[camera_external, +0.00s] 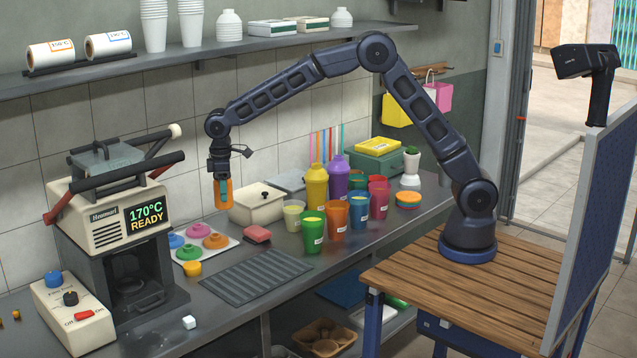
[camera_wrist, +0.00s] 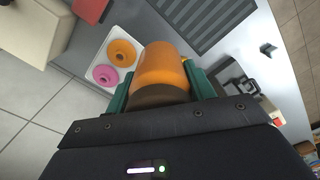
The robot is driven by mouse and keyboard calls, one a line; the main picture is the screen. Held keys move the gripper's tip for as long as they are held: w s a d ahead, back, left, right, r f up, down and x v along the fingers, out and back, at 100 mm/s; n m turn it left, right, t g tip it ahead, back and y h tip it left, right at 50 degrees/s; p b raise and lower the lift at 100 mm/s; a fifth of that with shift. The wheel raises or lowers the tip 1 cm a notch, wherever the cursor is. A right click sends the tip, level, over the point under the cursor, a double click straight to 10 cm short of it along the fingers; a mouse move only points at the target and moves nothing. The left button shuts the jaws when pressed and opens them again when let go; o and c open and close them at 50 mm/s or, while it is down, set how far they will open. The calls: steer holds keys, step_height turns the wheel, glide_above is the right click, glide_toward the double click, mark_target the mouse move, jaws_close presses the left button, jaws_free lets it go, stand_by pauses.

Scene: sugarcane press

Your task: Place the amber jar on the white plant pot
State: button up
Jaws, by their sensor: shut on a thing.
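The amber jar (camera_external: 223,195) is held in the air over the left part of the counter. My gripper (camera_external: 220,178) is shut on it. In the wrist view the jar (camera_wrist: 162,65) sits between the two green fingers of my gripper (camera_wrist: 160,88), with a dark brown band at its near end. The white plant pot (camera_external: 410,182) stands at the back right of the counter with a small green plant in it. It is well to the right of my gripper and does not show in the wrist view.
Several coloured cups (camera_external: 335,220) and tall shakers (camera_external: 317,187) stand between the jar and the pot. A cream lidded box (camera_external: 257,203) is just right of the jar. A tray of coloured rings (camera_external: 222,252) lies below. A press (camera_external: 115,225) stands at left. The ribbed mat (camera_external: 255,277) is clear.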

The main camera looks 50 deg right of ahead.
steer(key=w+d+r+m, duration=0.2)
steer(key=w+d, duration=0.3)
steer(key=d, duration=0.6)
steer(key=w+d+r+m, duration=0.25)
steer(key=w+d, duration=0.25)
steer(key=d, duration=0.6)
steer(key=w+d+r+m, duration=0.1)
steer(key=w+d+m, duration=0.25)
steer(key=d, duration=0.85)
steer(key=d+r+m, duration=0.2)
steer(key=d+m, duration=0.1)
steer(key=d, duration=1)
steer(key=d+r+m, duration=0.2)
steer(key=d, duration=1.2)
step_height(320, 180, up, 6)
steer(key=m, duration=0.7)
glide_above(412, 153)
steer(key=f, duration=1.9)
steer(key=shift+w+d+f, duration=0.1)
steer(key=shift+w+d, duration=0.05)
steer(key=shift+d, duration=0.15)
